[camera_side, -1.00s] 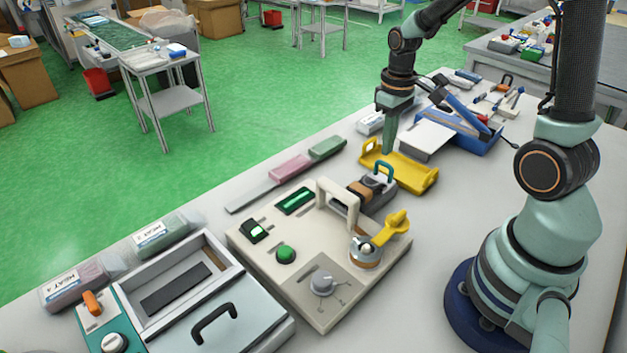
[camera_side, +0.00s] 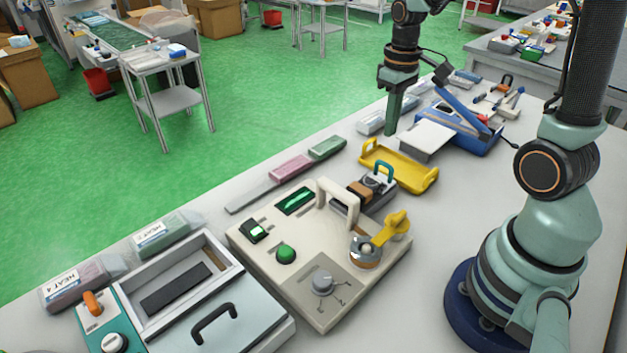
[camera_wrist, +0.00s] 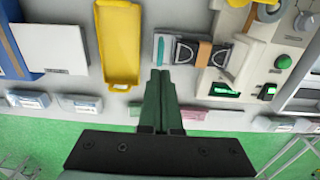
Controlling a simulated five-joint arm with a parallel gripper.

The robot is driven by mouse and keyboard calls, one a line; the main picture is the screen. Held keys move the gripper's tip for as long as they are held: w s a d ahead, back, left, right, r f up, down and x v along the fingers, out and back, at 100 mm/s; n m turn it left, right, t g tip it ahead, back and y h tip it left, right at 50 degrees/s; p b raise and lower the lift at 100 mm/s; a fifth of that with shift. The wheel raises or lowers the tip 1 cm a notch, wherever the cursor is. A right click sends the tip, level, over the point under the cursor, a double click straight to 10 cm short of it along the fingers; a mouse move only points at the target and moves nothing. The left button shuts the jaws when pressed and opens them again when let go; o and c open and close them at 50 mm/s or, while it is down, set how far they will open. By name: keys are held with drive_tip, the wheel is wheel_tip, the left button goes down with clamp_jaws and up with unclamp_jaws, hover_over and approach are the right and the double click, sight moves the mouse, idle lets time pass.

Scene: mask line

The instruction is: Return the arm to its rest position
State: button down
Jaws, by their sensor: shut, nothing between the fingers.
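My gripper (camera_side: 392,117) is shut and empty, pointing down above the bench behind the yellow tray (camera_side: 427,186). In the wrist view its two green fingers (camera_wrist: 158,88) lie together with nothing between them. In that view the yellow tray (camera_wrist: 118,45) is up and to the left of the fingertips. The beige control panel (camera_side: 322,313) with a green button and a grey dial stands in the middle of the bench, and part of it also shows in the wrist view.
A blue box (camera_side: 474,139) with a white flap stands to the right of my gripper. Pink (camera_side: 290,167) and green (camera_side: 327,148) packs lie along the back edge. A lidded case (camera_side: 245,313) is at front left. Bare bench lies between the panel and my base.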

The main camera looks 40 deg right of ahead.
drive_tip(key=s+a+r+t, duration=0.4)
drive_tip(key=a+r+t, duration=0.1)
drive_tip(key=a+r, duration=0.4)
drive_tip(key=shift+s+a+r+t, duration=0.25)
drive_tip(key=shift+a+t, duration=0.05)
drive_tip(key=shift+a, duration=0.7)
